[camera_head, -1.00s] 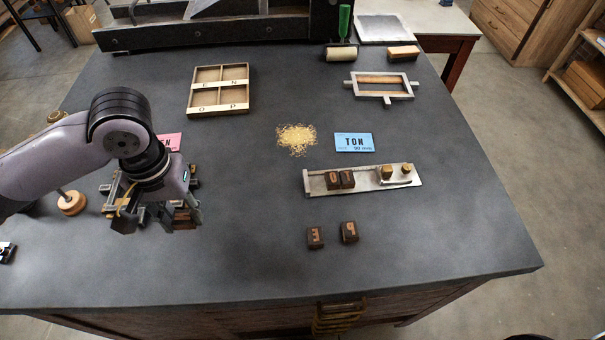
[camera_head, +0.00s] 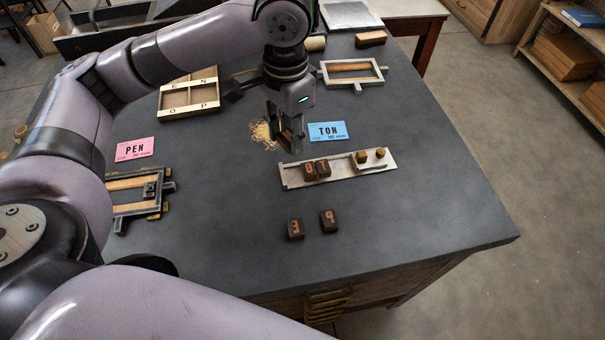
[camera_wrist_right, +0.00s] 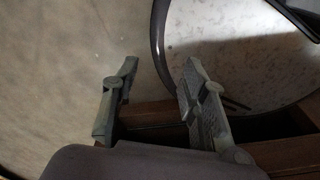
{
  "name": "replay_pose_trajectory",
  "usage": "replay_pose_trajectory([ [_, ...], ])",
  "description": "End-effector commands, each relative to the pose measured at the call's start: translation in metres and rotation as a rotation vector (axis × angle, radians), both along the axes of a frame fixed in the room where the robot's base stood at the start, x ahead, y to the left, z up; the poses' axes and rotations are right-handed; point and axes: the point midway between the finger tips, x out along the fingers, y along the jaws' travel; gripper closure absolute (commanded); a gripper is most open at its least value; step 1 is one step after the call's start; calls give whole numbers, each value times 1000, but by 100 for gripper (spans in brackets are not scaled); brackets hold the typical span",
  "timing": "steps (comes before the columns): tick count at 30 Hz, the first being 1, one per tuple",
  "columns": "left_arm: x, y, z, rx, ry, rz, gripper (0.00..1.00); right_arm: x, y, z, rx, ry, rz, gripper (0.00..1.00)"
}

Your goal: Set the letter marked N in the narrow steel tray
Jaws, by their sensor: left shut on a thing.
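The narrow steel tray (camera_head: 337,176) lies on the dark bench, right of centre in the head view. Two brown letter blocks (camera_head: 316,169) stand side by side in its left part; one looks like O. My left gripper (camera_head: 286,140) is shut on a brown letter block (camera_head: 291,131), above the bench behind and left of the tray. The letter on the held block cannot be read. My right gripper (camera_wrist_right: 160,75) is open and empty in the right wrist view.
Loose blocks E (camera_head: 296,229) and P (camera_head: 329,220) lie in front of the tray. A blue TON card (camera_head: 328,131) and yellow shavings (camera_head: 262,136) lie near the left gripper. A pink PEN card (camera_head: 135,149) and a frame (camera_head: 126,209) are left. The bench's right side is clear.

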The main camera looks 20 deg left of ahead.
Motion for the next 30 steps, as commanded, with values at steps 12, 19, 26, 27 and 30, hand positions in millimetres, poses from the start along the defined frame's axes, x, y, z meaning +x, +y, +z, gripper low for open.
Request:
replay_pose_trajectory([
  [12,27,13,45,-14,13,-395,82,14,-8,4,-9,-20,-1,60],
  [19,26,14,-7,-14,18,-402,82,13,-12,8,-13,-18,-2,60],
  [26,26,14,-67,-13,16,-401,82,9,-13,12,-15,-12,-2,60],
  [27,26,14,-76,-14,15,-401,82,8,-13,13,-15,-11,-2,60],
  [30,26,14,-94,-14,13,-402,82,7,-13,14,-15,-9,-2,60],
])
